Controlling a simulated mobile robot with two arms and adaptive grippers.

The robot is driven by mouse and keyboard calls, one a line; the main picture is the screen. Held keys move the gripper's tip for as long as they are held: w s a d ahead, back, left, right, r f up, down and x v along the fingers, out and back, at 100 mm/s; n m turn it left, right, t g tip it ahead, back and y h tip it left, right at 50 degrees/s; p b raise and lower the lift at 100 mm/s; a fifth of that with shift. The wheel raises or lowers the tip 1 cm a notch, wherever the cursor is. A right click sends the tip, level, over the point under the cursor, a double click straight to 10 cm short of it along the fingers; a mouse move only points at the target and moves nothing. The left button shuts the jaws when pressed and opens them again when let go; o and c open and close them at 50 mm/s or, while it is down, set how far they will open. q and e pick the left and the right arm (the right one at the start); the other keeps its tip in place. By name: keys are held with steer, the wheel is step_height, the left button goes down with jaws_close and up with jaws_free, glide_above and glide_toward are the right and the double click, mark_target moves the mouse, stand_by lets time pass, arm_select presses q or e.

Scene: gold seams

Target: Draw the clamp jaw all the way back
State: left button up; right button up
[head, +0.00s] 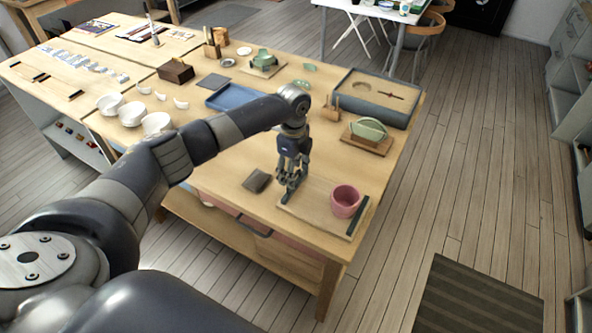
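A pale wooden clamp board (317,212) lies at the near right corner of the workbench. A pink cup (345,201) stands upright on it. A dark green bar (358,217) stands along the board's right side, close to the cup. Another dark bar, which looks like the clamp jaw (289,197), is at the board's left end, apart from the cup. My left gripper (289,186) points down right at this left jaw and partly hides it. Its fingers are small here, and I cannot tell whether they grip the jaw. My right gripper is not in view.
Behind are a green bowl piece on a wooden stand (366,144), a grey sand tray (397,113) and a blue tray (232,97). White bowls (157,123) stand at left.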

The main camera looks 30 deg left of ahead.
arm_select(q)
steer(key=shift+o, duration=1.4)
steer(key=shift+a+f, duration=0.1)
steer(key=shift+a, duration=0.3)
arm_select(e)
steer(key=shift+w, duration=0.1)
arm_select(q)
steer(key=shift+r, duration=0.25)
step_height(320, 180, up, 11)
steer(key=shift+r, duration=0.2)
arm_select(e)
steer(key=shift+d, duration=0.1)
